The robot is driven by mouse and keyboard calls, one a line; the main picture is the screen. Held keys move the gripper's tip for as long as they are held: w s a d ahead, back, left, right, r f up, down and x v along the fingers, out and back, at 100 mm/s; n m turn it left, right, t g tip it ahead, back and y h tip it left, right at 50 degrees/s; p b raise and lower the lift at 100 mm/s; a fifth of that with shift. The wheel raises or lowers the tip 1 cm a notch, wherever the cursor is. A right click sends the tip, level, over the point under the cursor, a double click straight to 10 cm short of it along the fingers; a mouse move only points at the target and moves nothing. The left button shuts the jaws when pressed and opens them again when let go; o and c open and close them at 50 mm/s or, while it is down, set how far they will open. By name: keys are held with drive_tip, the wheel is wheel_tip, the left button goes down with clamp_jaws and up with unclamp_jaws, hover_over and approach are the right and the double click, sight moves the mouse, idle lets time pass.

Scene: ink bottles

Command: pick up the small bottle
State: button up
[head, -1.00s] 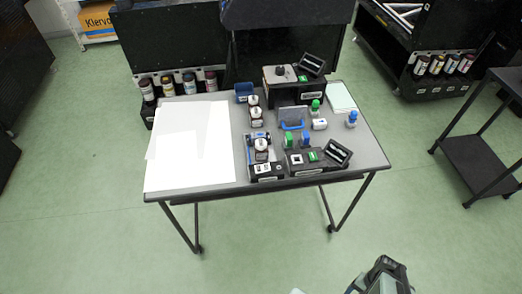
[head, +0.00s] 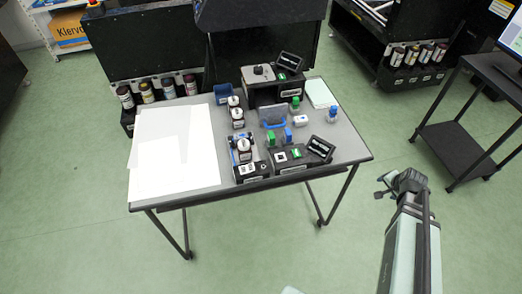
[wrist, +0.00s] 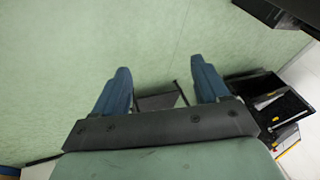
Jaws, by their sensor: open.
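Several small bottles stand on the grey table (head: 212,196). One has a green cap (head: 295,103), one at the right has a blue cap (head: 332,115), and a green one (head: 271,139) and a blue one (head: 288,135) stand side by side near the front. White bottles with dark labels (head: 238,118) stand left of the middle. I cannot tell which one is meant. My gripper (head: 383,187) is right of the table, clear of every bottle. In the wrist view its two blue fingers (wrist: 160,70) are apart, with nothing between them.
White sheets (head: 160,150) cover the table's left side. Black boxes (head: 318,150) and a blue-framed holder (head: 273,116) crowd the bottles. A dark cart (head: 456,143) stands at the right. Larger ink bottles (head: 168,88) stand behind on the left. Green floor is open between table and cart.

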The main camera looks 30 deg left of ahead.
drive_tip(key=w+a+r+m+t+y, duration=0.15)
drive_tip(key=w+r, duration=0.35)
drive_tip(key=r, duration=0.6)
drive_tip(key=w+a+r+t, duration=0.3)
drive_tip(key=w+r, duration=0.1)
drive_tip(key=r, duration=0.8)
drive_tip(key=w+a+r+t, duration=0.25)
drive_tip(key=w+r, duration=0.25)
drive_tip(key=r, duration=0.6)
drive_tip(key=s+a+r+n+y, duration=0.35)
drive_tip(key=a+r, duration=0.55)
drive_tip(key=a, duration=0.4)
drive_tip(key=n+g+h, duration=0.5)
drive_tip(key=n+g, duration=0.7)
drive_tip(key=n, duration=0.9)
approach(244, 143)
drive_tip(key=shift+a+f, duration=0.3)
drive_tip(key=shift+f, duration=1.7)
drive_tip(key=shift+a+f, duration=0.3)
drive_tip(key=shift+f, duration=1.7)
drive_tip(key=shift+a+f, duration=0.3)
drive_tip(key=shift+f, duration=1.7)
